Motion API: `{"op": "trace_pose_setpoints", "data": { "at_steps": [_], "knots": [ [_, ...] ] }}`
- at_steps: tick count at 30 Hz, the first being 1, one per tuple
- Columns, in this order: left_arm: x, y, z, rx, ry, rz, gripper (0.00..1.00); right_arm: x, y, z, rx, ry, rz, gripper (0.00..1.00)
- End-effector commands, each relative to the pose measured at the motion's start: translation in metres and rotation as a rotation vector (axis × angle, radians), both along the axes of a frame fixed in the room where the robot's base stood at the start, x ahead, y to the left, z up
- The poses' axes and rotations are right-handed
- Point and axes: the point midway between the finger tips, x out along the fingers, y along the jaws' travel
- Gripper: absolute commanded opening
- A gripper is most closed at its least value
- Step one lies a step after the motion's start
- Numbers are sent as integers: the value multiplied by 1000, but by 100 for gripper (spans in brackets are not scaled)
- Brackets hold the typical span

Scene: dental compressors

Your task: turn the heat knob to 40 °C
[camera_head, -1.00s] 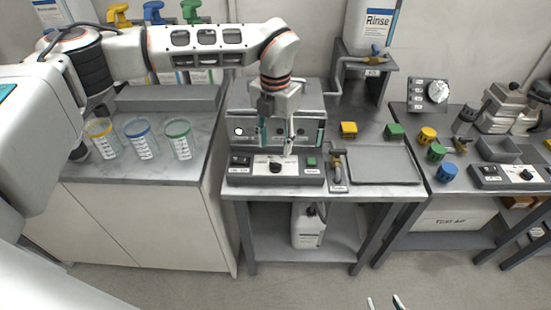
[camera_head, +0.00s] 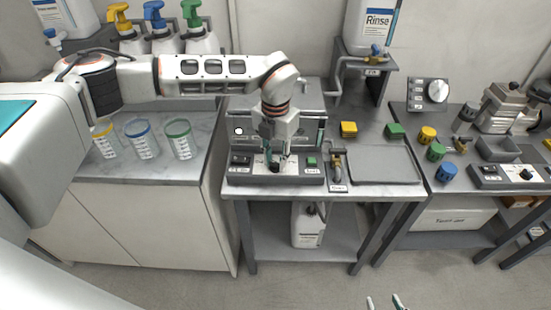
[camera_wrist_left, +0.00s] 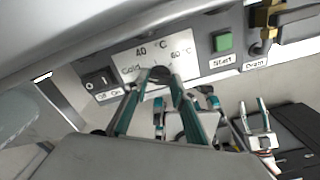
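The dark heat knob (camera_wrist_left: 159,74) sits on a light plate (camera_wrist_left: 140,57) marked Cold, 40 °C and 60 °C, on the grey control panel (camera_head: 237,179). My left gripper (camera_head: 275,166) is down at the knob in the head view. In the left wrist view its two teal-edged fingers (camera_wrist_left: 158,82) stand apart, one on either side of the knob. I cannot tell whether they touch it. The knob's pointer direction is hidden. My right gripper (camera_head: 385,302) shows only its fingertips at the bottom edge of the head view, apart and empty, far from the panel.
An on/off switch (camera_wrist_left: 100,82) is left of the knob and a green start button (camera_wrist_left: 223,42) right of it. A brass drain valve (camera_head: 337,160) stands further right, beside a grey tray (camera_head: 384,165). Three marked cups (camera_head: 142,140) stand on the left counter.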

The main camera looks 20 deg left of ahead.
Motion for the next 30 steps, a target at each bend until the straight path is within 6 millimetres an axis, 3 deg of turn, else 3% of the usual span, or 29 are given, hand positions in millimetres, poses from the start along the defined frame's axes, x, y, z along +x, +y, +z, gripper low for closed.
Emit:
{"op": "trace_pose_setpoints", "data": {
  "at_steps": [14, 30],
  "knots": [
    [0, 0, 2, 1, 0, -99, 3, 1, 0, 6, 0, -2, -1, 40],
    [0, 1, 2, 1, 0, -574, 3, 3, 0, 24, 0, -9, -1, 40]
  ]
}}
